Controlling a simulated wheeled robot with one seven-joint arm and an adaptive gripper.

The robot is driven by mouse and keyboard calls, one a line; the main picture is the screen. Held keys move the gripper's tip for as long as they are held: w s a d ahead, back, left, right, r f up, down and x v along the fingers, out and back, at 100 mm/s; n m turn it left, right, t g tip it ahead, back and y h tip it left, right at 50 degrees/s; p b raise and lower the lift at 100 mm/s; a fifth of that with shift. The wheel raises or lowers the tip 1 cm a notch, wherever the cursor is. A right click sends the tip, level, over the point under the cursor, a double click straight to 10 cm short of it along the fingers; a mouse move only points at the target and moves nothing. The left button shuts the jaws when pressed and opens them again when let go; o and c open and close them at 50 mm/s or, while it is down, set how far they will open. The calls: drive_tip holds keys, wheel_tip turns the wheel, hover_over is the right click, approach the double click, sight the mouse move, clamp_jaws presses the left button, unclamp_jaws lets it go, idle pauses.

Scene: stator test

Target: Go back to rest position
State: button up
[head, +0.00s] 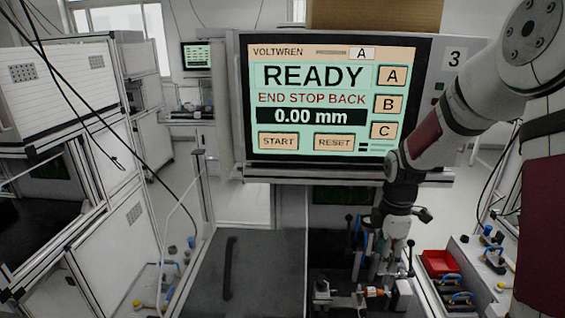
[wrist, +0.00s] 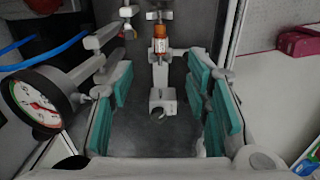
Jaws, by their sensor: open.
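My gripper (wrist: 160,85) is open, with teal pads on both fingers and nothing gripped between them in the wrist view. In the head view my arm reaches down from the right, and my gripper (head: 385,262) is low over the test fixture, partly hidden among its posts. An orange-and-metal part (wrist: 160,45) sits in the fixture beyond the fingertips; it also shows in the head view (head: 374,292). A grey metal holder (wrist: 162,100) stands between the fingers' lines, apart from the pads.
A round dial gauge (wrist: 38,100) and blue hoses are close on the left. The screen (head: 330,100) behind reads READY, END STOP BACK, 0.00 mm. A red bin (head: 440,263) and blue-handled tools are on the right. The dark bench top (head: 265,270) left of the fixture is mostly clear.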

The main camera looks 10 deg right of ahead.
drive_tip(key=s+a+r+m+t+h, duration=0.1)
drive_tip(key=s+a+r+m, duration=0.1)
drive_tip(key=r, duration=0.3)
drive_tip(key=s+a+r+m, duration=0.2)
drive_tip(key=r, duration=0.3)
drive_tip(key=s+a+r+m+t, duration=0.1)
drive_tip(key=s+a+r+m, duration=0.2)
drive_tip(key=s, duration=0.3)
drive_tip(key=s+a+r+m+t, duration=0.2)
drive_tip(key=s+a+r+m, duration=0.1)
drive_tip(key=s+r+m, duration=0.1)
drive_tip(key=s+a+r+m+t+y, duration=0.1)
drive_tip(key=s+a+r+m, duration=0.2)
drive_tip(key=s, duration=0.4)
wheel_tip(320, 180, up, 2)
drive_tip(key=shift+s+r+m+t, duration=0.1)
drive_tip(key=shift+s+m+t, duration=0.25)
drive_tip(key=shift+m, duration=0.45)
